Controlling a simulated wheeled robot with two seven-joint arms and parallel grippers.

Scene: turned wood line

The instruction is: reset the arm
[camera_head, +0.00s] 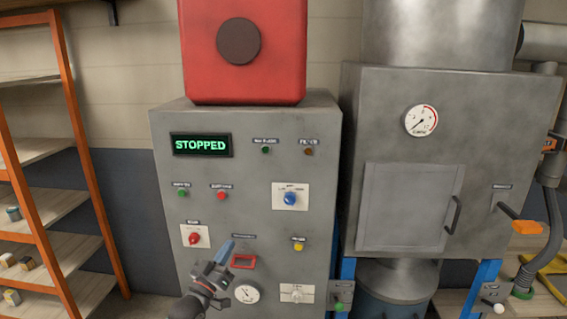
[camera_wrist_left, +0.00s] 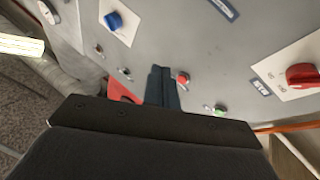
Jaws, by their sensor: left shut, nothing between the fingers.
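My left gripper (camera_head: 224,252) is in front of the lower middle of the grey control cabinet (camera_head: 165,145). Its slim bluish fingers are shut with nothing between them and point up and to the right, near a small red frame (camera_head: 243,262). In the left wrist view the closed fingers (camera_wrist_left: 161,88) appear before the panel, close in the picture to a red button (camera_wrist_left: 183,78) and a green button (camera_wrist_left: 221,110). I cannot tell whether they touch the panel. My right gripper is in neither view.
The cabinet display (camera_head: 201,145) reads STOPPED. A red knob (camera_head: 194,239), blue knob (camera_head: 290,198) and gauge (camera_head: 247,294) project around my left gripper. A large red box (camera_head: 200,50) sits on top. An orange-framed shelf (camera_head: 95,205) stands left, a metal machine (camera_head: 385,110) right.

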